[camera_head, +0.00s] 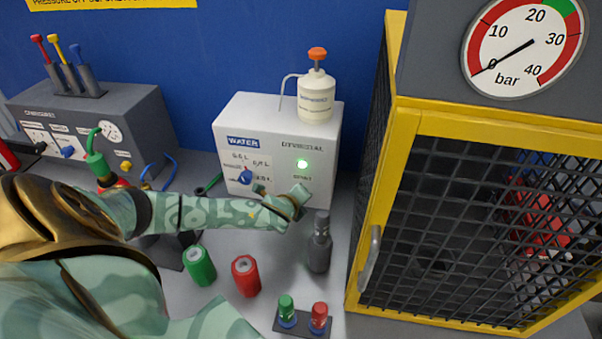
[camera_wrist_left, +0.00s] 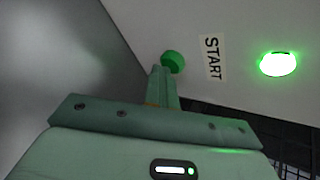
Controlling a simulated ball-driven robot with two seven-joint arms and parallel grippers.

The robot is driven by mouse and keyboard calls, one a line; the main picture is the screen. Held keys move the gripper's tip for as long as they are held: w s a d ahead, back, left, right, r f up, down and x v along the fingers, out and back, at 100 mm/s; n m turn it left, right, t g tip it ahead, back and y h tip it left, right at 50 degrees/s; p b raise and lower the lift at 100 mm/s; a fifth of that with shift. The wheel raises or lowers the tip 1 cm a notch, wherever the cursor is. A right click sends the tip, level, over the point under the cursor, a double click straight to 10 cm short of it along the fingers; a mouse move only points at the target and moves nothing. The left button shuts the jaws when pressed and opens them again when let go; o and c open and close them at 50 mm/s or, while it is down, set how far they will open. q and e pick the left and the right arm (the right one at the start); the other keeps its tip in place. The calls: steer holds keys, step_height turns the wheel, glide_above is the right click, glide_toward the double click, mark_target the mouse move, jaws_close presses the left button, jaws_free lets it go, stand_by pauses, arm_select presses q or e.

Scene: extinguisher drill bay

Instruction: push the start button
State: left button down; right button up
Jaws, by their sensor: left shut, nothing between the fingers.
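The white water box (camera_head: 232,130) stands at the back middle. A lit green lamp (camera_head: 302,164) is on its front, with a small label below. In the left wrist view the start button (camera_wrist_left: 173,62) is a green round knob beside the START label (camera_wrist_left: 212,57), with the glowing lamp (camera_wrist_left: 278,65) beyond the label. My left gripper (camera_head: 299,196) is shut and empty at the lower front of the box and hides the button in the head view. Its fingers (camera_wrist_left: 162,84) overlap the button's lower edge in the wrist view; I cannot tell whether they touch it. My right gripper is not in view.
A pump bottle (camera_head: 316,98) stands on the box. A grey bottle (camera_head: 320,248), red can (camera_head: 246,276), green can (camera_head: 199,265) and small capped holder (camera_head: 302,327) stand in front. A yellow mesh cage (camera_head: 460,125) blocks the right; a grey unit (camera_head: 120,110) stands left.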

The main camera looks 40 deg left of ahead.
arm_select(q)
steer(key=shift+s+r, duration=0.1)
steer(key=shift+s, duration=0.05)
steer(key=s+d+p, duration=0.1)
steer(key=s, duration=0.1)
steer(key=s+d+p, duration=0.1)
steer(key=s+p, duration=0.1)
steer(key=shift+d, duration=0.15)
steer(key=shift+s+d+p, duration=0.3)
steer(key=shift+s, duration=0.3)
